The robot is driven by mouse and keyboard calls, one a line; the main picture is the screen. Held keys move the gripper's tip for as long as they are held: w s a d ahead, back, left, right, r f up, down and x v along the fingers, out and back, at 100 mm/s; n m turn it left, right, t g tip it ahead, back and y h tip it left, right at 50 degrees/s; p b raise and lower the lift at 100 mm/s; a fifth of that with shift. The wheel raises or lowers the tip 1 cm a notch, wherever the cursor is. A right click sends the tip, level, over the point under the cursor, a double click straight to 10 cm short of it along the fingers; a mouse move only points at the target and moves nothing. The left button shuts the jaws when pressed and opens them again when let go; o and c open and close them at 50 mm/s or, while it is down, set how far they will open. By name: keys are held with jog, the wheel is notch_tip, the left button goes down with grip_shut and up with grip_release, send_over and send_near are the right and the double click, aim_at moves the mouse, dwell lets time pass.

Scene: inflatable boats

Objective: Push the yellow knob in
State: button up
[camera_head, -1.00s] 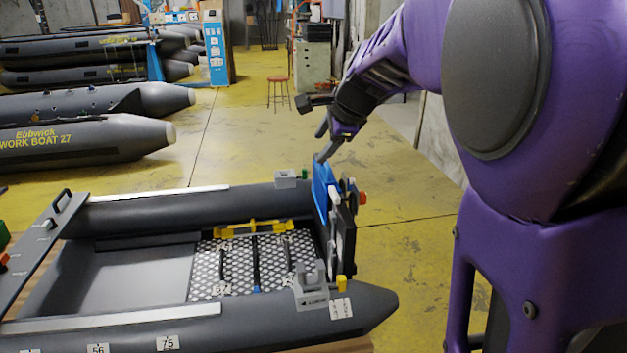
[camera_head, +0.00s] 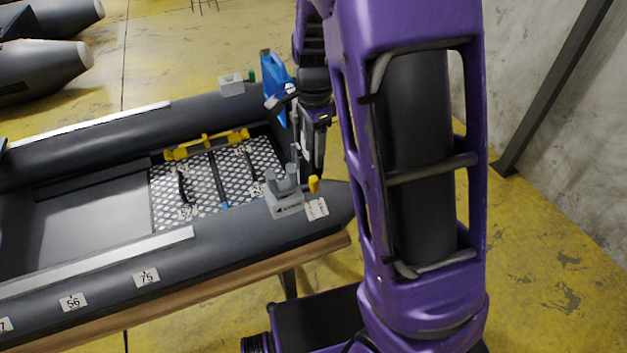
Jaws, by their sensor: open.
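The small yellow knob (camera_head: 314,184) sticks up at the rear end of the near grey tube, just right of a grey bracket (camera_head: 285,197). My gripper (camera_head: 317,138) hangs downward at the boat's transom, above and slightly beyond the knob in the picture. It is open, and I see nothing held in it. Its fingertips are dark against the dark transom parts, so their exact gap to the knob is unclear. The gripper and wrist cover much of the transom.
The grey inflatable boat (camera_head: 90,150) rests on a wooden-edged stand (camera_head: 205,294). A blue plate (camera_head: 274,78) rises at the transom. A green knob (camera_head: 251,75) sits by the far bracket (camera_head: 231,85). A yellow rack (camera_head: 207,144) lies inside. A concrete wall (camera_head: 575,120) stands at right.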

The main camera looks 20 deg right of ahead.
aim_at(313, 178)
notch_tip(313, 178, down, 10)
jog(key=shift+f+b, duration=0.1)
jog(key=shift+b, duration=0.8)
grip_shut()
jog(key=shift+a, duration=0.1)
dwell(0.7)
